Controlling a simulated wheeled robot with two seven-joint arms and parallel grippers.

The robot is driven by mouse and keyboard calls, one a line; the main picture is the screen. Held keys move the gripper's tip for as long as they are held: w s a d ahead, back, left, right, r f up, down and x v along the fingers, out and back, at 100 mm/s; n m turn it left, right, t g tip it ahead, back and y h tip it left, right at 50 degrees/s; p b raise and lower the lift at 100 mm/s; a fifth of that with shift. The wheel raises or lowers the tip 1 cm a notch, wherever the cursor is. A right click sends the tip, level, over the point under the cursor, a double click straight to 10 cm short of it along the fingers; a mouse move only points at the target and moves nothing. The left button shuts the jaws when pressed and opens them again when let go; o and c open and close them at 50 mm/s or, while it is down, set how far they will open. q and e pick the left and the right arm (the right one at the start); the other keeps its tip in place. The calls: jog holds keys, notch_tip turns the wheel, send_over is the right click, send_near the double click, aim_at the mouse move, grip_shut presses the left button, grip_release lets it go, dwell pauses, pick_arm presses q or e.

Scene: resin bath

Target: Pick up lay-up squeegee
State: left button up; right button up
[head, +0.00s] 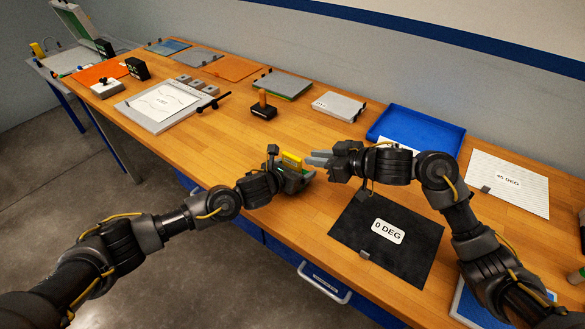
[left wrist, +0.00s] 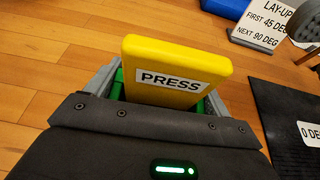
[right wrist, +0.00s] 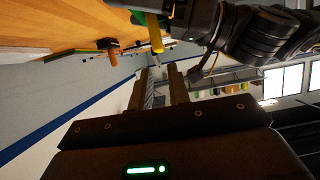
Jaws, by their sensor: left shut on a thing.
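A flat yellow piece marked PRESS (left wrist: 175,75), which I take for the lay-up squeegee, stands between the fingers of my left gripper (left wrist: 165,92). Green parts show at both sides of it.
A black 0 DEG sheet (head: 362,232) lies at the front, below my right arm. Bare wood (head: 225,140) lies left of the grippers.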

aim_at(293, 156)
jog(key=x, duration=0.9)
jog(key=shift+s+f, duration=0.1)
jog(key=shift+f, duration=0.1)
jog(key=shift+d, duration=0.1)
grip_shut()
